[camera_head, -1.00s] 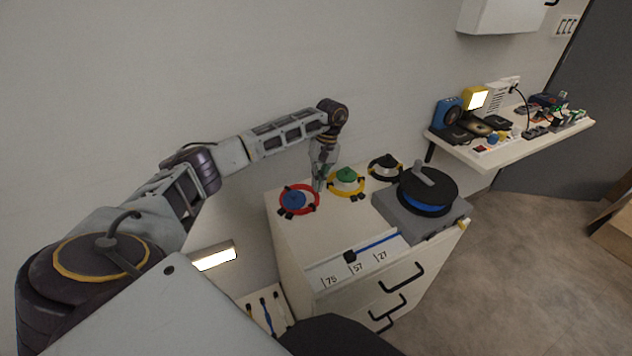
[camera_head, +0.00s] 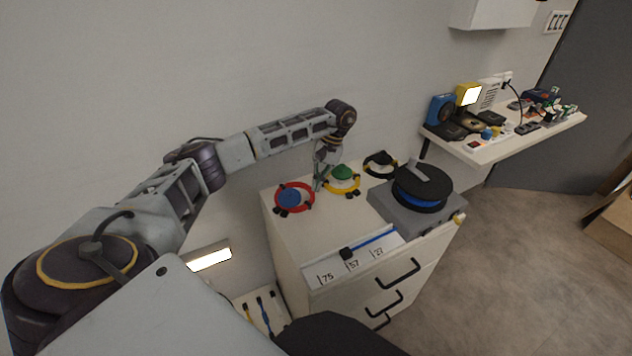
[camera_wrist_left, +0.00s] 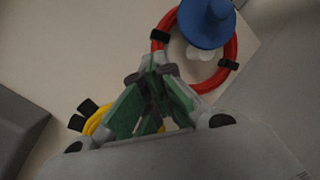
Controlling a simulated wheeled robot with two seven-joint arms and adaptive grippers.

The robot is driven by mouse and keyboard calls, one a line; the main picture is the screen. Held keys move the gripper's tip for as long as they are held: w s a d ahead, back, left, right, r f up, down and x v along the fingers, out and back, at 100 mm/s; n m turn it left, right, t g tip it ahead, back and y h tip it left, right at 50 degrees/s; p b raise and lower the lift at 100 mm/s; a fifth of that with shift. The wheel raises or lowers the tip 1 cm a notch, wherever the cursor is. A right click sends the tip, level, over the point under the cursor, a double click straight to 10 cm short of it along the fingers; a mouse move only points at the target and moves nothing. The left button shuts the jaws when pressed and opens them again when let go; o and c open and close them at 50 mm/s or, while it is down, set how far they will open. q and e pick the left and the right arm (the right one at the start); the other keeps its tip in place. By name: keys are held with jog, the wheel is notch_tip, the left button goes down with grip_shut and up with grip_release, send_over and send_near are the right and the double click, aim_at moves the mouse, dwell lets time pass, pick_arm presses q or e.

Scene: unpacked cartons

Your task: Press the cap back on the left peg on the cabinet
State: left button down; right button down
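On the white cabinet (camera_head: 290,235), a blue cap (camera_head: 289,197) sits at the left inside a red cable ring (camera_head: 308,204). In the left wrist view the blue cap (camera_wrist_left: 207,22) is at the top, with part of a white peg (camera_wrist_left: 198,54) showing below its brim. Whether the cap is fully seated cannot be told. A green cap (camera_head: 342,172) sits in a yellow ring (camera_head: 352,190) to the right. My left gripper (camera_head: 318,187) points down between the two rings, its fingertips (camera_wrist_left: 152,72) together with nothing seen between them. My right gripper is not in view.
A black ring (camera_head: 380,165) around a white peg lies farther right. A grey box with a black and blue reel (camera_head: 422,190) stands on the cabinet's right side. A number strip (camera_head: 350,263) lies along the front. A cluttered shelf (camera_head: 480,155) is at the right.

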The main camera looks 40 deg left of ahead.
pick_arm(q)
jog(key=shift+d+f+m+y, duration=0.1)
jog(key=shift+d+m+y, duration=0.3)
jog(key=shift+m, duration=0.6)
jog(key=shift+d, duration=0.1)
jog(key=c, duration=2.2)
grip_release()
jog(key=o, duration=1.4)
jog(key=shift+o, duration=0.2)
jog(key=shift+r, duration=0.2)
notch_tip(320, 180, up, 7)
jog(key=p, duration=0.5)
jog(key=shift+f, duration=0.2)
grip_shut()
